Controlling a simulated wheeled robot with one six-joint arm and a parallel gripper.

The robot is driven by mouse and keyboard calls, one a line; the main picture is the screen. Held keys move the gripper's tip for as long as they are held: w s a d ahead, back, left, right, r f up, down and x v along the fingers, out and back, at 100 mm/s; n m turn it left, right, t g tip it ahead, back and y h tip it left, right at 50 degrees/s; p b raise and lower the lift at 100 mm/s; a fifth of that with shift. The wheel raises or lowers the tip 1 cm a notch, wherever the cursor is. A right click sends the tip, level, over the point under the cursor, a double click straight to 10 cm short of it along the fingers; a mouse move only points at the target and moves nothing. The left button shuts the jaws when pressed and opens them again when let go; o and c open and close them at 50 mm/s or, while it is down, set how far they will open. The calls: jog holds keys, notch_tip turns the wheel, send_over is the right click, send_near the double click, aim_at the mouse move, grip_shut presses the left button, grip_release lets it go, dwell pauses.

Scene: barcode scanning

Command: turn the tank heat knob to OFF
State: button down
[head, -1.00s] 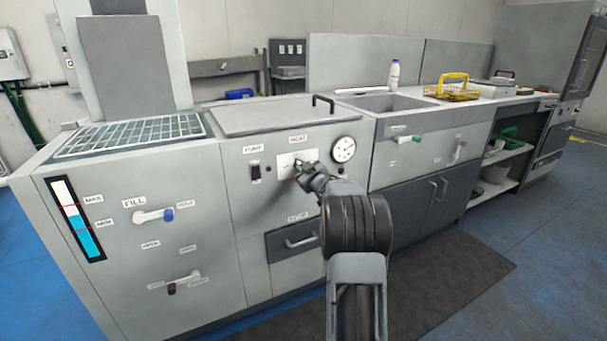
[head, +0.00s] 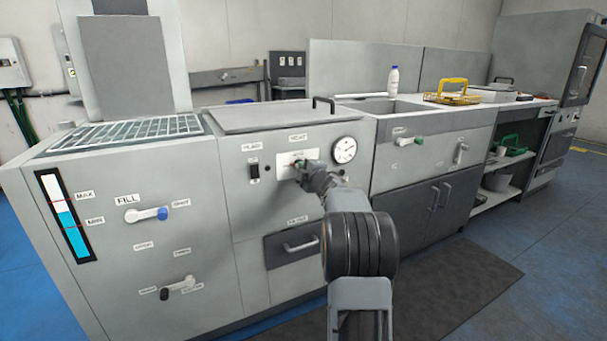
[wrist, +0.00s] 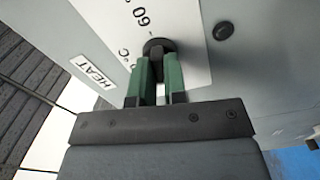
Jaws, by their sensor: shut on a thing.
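The heat knob (wrist: 158,47) is a small dark round knob on a white scale plate (wrist: 185,22) with a "60" marking beside it. A "HEAT" label (wrist: 93,73) is next to the plate. In the head view the white plate (head: 284,160) is on the tank's front panel, and my arm partly hides the knob. My gripper (wrist: 160,68) has green fingers shut on the knob; it also shows in the head view (head: 302,167). The knob's pointer and its exact setting cannot be made out.
A round dial gauge (head: 344,150) is right of the plate and a black pump switch (head: 254,171) left of it. A drawer handle (head: 300,246) is below. A blue-tipped fill lever (head: 148,215) is at the left. A dark mat (head: 470,285) lies on the floor.

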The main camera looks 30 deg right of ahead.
jog(key=shift+f+n+b, duration=0.1)
jog(key=shift+n+b, duration=0.2)
jog(key=shift+n, duration=0.8)
jog(key=c, duration=1.2)
grip_release()
jog(key=shift+o, duration=0.2)
jog(key=shift+s, duration=0.1)
jog(key=s+a+p, duration=0.2)
jog(key=s, duration=1.1)
jog(key=shift+s+p, duration=0.25)
jog(key=shift+p, duration=0.1)
